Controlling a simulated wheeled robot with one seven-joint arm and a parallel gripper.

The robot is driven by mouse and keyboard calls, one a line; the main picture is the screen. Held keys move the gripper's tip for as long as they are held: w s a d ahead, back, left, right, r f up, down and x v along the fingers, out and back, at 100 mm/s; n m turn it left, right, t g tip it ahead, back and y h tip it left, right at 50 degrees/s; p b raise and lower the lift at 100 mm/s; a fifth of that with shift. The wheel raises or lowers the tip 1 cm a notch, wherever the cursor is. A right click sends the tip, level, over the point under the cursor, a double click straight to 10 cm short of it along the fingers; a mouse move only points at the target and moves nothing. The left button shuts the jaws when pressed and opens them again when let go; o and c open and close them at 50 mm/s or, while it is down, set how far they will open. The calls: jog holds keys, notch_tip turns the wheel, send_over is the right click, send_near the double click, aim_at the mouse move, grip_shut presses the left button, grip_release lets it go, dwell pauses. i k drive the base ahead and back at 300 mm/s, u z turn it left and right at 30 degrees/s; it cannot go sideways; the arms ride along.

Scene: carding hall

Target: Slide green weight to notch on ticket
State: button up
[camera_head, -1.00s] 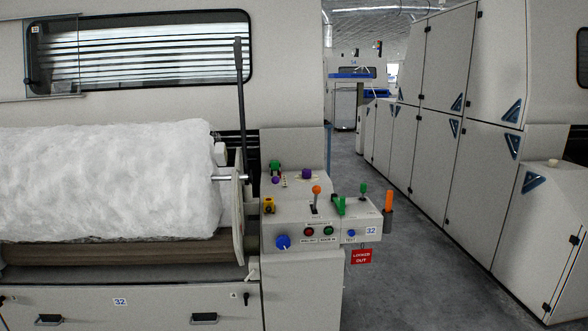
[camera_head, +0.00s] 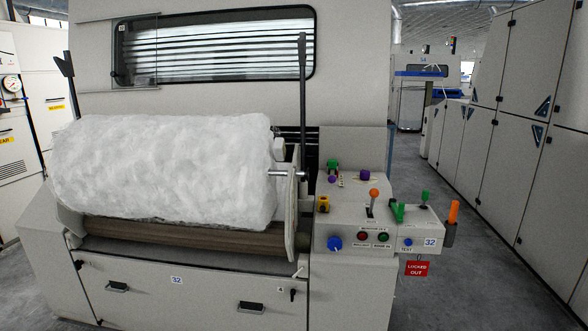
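Several green parts show on the control console (camera_head: 345,215) at the right end of the machine. One green block (camera_head: 332,166) is at the back left. A green piece (camera_head: 397,211) stands near the right side, and a green knob (camera_head: 425,197) sits on the small side box (camera_head: 418,231). I cannot tell which is the green weight. Small pale labels lie on the upper console, too small to read; no notch can be made out. My gripper is not in view.
A large white fibre roll (camera_head: 165,170) lies on the machine left of the console. Grey floor (camera_head: 460,270) is clear to the right, before tall cabinets (camera_head: 493,180).

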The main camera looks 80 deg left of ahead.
aim_at(333, 163)
jog(key=u, duration=2.25)
jog(key=i, duration=1)
